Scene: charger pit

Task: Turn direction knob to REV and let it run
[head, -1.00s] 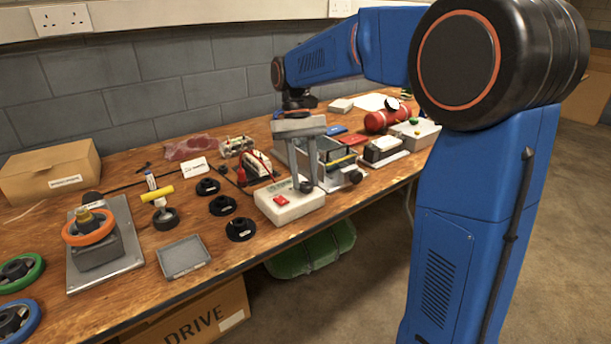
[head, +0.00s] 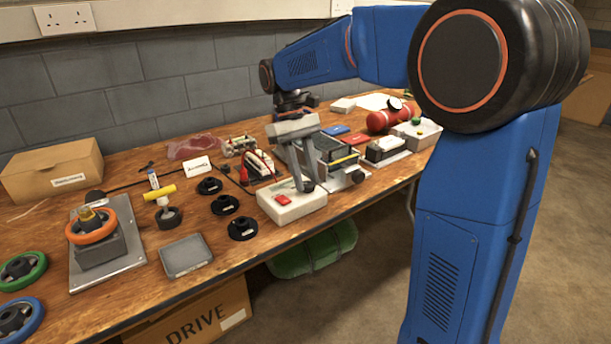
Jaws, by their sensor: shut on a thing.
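The white control box (head: 295,209) stands at the bench's front edge, with a red switch (head: 282,199) on its top. My gripper (head: 303,186) reaches down to the far right part of the box's top. Its grey fingers are tilted and shut on the direction knob there. The knob is mostly hidden by the fingertips, so its pointer and the REV mark cannot be read. Whether anything is running cannot be told.
A black-and-grey unit (head: 335,160) stands close to the right of the gripper. Several black discs (head: 243,228) lie to the left. A grey tray (head: 187,257) and an orange wheel on a fixture (head: 92,228) are farther left. Bare wood lies between them.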

